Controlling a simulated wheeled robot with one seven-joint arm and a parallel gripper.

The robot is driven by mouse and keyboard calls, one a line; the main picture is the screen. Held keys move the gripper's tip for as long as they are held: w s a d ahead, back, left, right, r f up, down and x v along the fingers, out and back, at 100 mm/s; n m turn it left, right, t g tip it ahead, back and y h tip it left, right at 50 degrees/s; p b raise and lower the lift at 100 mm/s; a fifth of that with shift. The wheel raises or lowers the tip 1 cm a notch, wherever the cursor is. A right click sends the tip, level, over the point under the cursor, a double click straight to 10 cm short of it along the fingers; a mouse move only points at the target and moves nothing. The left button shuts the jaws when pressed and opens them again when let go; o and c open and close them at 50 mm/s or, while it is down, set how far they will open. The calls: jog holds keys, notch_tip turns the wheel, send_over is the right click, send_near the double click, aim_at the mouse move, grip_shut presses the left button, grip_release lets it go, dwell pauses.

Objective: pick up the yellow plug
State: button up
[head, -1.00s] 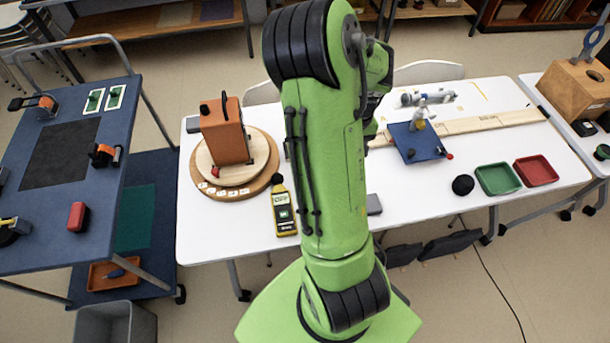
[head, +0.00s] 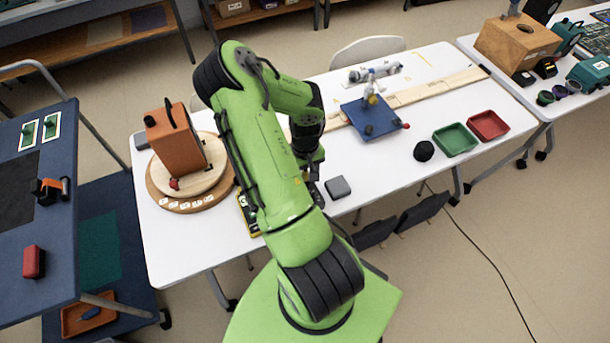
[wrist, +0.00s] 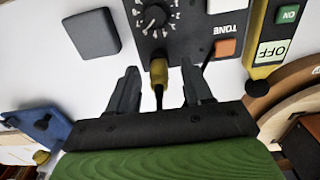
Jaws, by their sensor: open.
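The yellow plug (wrist: 160,76) shows in the wrist view at the edge of a dark box (wrist: 153,42) with a knob and the word TONE. A black cord or tip runs from the plug toward my gripper. My gripper (wrist: 160,92) is open, with one dark finger on each side of the plug and a gap on both sides. I cannot tell the height between fingers and plug. In the head view my arm covers the plug and most of the box, and my fingertips are hidden.
A grey block (head: 338,187) lies close to my gripper. An orange-brown box (head: 175,140) stands on a round wooden turntable (head: 160,187). A blue board (head: 368,122) and green tray (head: 455,140) are farther right.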

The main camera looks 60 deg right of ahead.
grip_shut()
jog(key=shift+r, duration=0.1)
dwell(0.4)
